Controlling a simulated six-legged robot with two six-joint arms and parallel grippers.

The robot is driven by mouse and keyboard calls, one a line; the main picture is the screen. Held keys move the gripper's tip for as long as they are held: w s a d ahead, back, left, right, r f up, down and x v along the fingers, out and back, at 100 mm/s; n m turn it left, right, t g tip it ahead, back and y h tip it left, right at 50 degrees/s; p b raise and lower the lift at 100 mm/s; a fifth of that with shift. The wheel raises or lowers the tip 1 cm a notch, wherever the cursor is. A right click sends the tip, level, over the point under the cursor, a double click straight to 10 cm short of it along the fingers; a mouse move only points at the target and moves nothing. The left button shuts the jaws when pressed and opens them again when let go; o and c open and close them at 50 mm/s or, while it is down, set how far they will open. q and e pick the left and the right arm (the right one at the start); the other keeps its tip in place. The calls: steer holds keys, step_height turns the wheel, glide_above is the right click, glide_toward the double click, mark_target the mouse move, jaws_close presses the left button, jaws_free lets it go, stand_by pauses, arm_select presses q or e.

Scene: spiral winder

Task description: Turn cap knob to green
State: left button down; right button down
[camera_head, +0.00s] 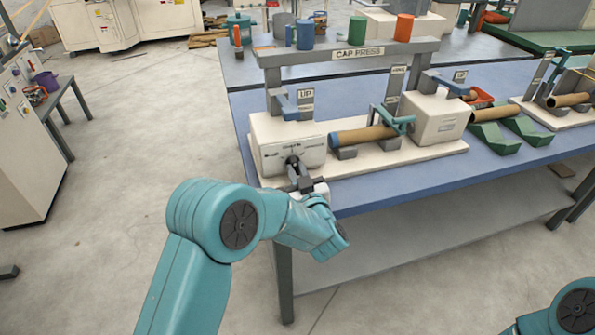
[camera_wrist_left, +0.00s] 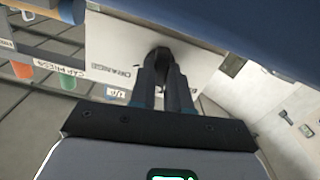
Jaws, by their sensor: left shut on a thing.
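The cap press (camera_head: 285,128) stands on the blue table, with a white box at its left end and a "CAP PRESS" sign on its top bar. The dark cap knob (camera_head: 292,160) is on the front face of that left box. My left gripper (camera_head: 297,171) reaches it from the front and is shut on it. In the left wrist view, the fingers of my left gripper (camera_wrist_left: 167,82) close around the dark knob (camera_wrist_left: 162,54) against the white panel (camera_wrist_left: 112,50). Printed lettering shows beside the knob, but the green mark is not discernible. My right gripper is out of view.
A brown tube (camera_head: 365,136) with a blue end lies in the press, with a teal clamp (camera_head: 393,120) over it. Green cradles (camera_head: 495,137) stand to the right on the blue table (camera_head: 400,186). Floor at the left is mostly clear.

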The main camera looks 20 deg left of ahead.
arm_select(q)
steer(key=shift+m, duration=0.6)
steer(key=c, duration=1.1)
jaws_free()
steer(key=v, duration=1.6)
steer(key=shift+s+d+b, duration=0.1)
steer(key=shift+s+b, duration=0.1)
steer(key=shift+b, duration=0.15)
